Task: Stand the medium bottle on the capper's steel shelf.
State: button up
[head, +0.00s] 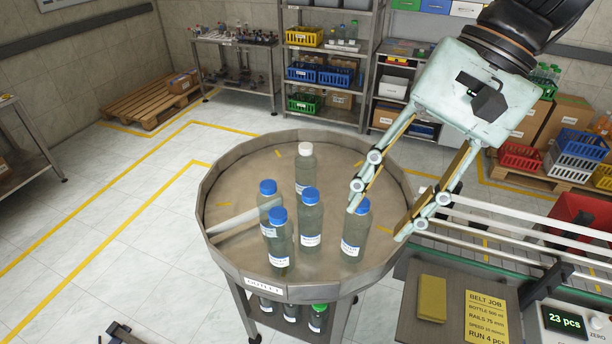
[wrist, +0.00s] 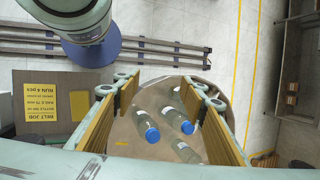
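Several clear bottles stand on a round steel turntable (head: 230,160) in the head view. One with a white cap (head: 304,165) is at the back. Others have blue caps: one at left (head: 268,208), one in the middle (head: 310,218), one in front (head: 278,242) and one at right (head: 355,232). I cannot tell which is the medium bottle. My gripper (head: 378,220) is open and empty, its fingers angled down beside and above the right bottle. The wrist view shows blue-capped bottles (wrist: 152,134) beyond the open fingers (wrist: 160,90). I cannot identify the capper's shelf.
A raised rim and a flat divider (head: 245,218) bound the turntable space. Rails (head: 525,225) run off to the right. A yellow block (head: 432,298), a belt-job card (head: 486,318) and a counter display (head: 564,322) are at front right. More bottles (head: 318,318) stand below the turntable.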

jog(key=w+a+f+m+g+y, duration=0.2)
jog(key=w+a+m+y, duration=0.2)
jog(key=w, duration=0.5)
jog(key=m+t+y+p, duration=0.1)
jog(key=m+t+y, duration=0.7)
jog(key=m, duration=0.4)
send_near(306, 147)
jog(key=shift+g+y, duration=0.4)
jog(key=shift+g, duration=0.2)
jog(key=d, duration=0.1)
jog(key=d+f, duration=0.1)
jog(key=d, duration=0.2)
jog(key=shift+w+f, duration=0.3)
jog(key=shift+f, duration=0.05)
jog(key=shift+a+n, duration=0.1)
jog(key=shift+n, duration=0.2)
jog(key=w+a, duration=0.1)
jog(key=a, duration=0.7)
jog(key=shift+w+a+p, duration=0.2)
jog(key=shift+w+p, duration=0.1)
jog(key=shift+p, duration=0.1)
jog(key=shift+w+a+p, duration=0.2)
jog(key=shift+w+a, duration=0.05)
jog(key=shift+a, duration=1.05)
jog(key=shift+w+a+p, duration=0.15)
jog(key=shift+w+a, duration=0.1)
jog(key=shift+a, duration=1)
jog(key=shift+c, duration=0.7)
